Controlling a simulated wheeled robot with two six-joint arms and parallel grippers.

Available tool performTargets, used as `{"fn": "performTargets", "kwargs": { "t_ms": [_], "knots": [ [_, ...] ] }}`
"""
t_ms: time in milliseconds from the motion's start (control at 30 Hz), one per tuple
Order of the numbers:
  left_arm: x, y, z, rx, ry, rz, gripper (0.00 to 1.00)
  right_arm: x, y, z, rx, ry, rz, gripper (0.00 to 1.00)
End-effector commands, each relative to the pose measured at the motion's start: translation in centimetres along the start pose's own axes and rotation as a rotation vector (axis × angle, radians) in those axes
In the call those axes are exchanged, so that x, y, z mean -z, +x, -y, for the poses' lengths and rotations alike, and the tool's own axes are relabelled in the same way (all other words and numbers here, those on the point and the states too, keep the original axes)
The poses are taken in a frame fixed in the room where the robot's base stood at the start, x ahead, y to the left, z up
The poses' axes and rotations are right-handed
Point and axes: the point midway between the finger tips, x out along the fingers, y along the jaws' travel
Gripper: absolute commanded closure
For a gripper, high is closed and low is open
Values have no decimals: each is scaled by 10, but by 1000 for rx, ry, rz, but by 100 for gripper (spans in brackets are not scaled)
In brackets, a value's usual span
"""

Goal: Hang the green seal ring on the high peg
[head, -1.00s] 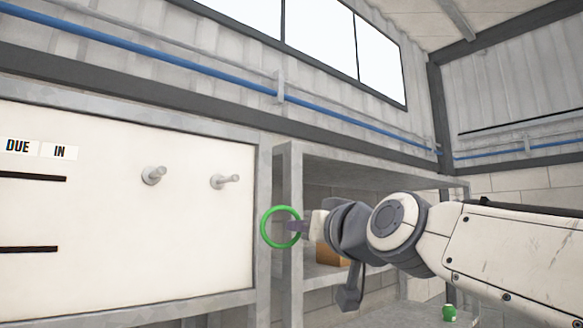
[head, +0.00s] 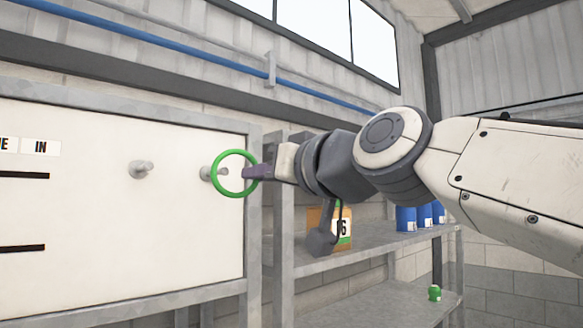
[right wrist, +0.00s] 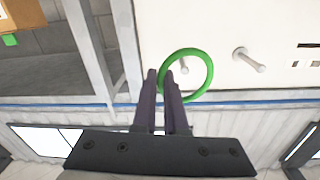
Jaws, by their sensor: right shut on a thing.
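The green seal ring (head: 236,196) is held at its edge by my right gripper (head: 252,172), which is shut on it. In the head view the ring stands in front of the right peg (head: 207,173), overlapping it. In the right wrist view the ring (right wrist: 207,80) frames a peg (right wrist: 184,66) in its opening; my right gripper (right wrist: 160,76) is beside it. I cannot tell whether the peg tip passes through the ring. A second peg (head: 141,169) is bare, farther left on the white board (head: 120,240). Which peg is the high one is unclear. My left gripper is not in view.
The board's grey frame (head: 254,230) and a metal shelf (head: 375,243) lie right of the pegs, near my right arm. Black bars (head: 22,248) are on the board's left.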

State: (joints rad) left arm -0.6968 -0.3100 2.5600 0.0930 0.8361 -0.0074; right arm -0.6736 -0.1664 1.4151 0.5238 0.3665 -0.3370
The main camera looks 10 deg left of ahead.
Motion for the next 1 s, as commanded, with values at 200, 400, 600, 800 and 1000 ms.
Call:
{"fn": "performTargets", "kwargs": {
  "t_ms": [200, 400, 600, 800, 1000],
  "knots": [
    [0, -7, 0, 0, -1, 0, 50, 0, 14, 1, 0, -1, 1, 100],
    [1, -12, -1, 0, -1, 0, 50, -2, 26, 1, 0, 0, 1, 100],
    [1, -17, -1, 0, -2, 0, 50, -3, 38, 2, 1, 1, 2, 100],
    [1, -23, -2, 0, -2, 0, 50, -4, 50, 2, 0, -1, 2, 100],
    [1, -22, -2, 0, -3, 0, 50, -9, 61, 2, -1, 0, 0, 100]
  ]
}}
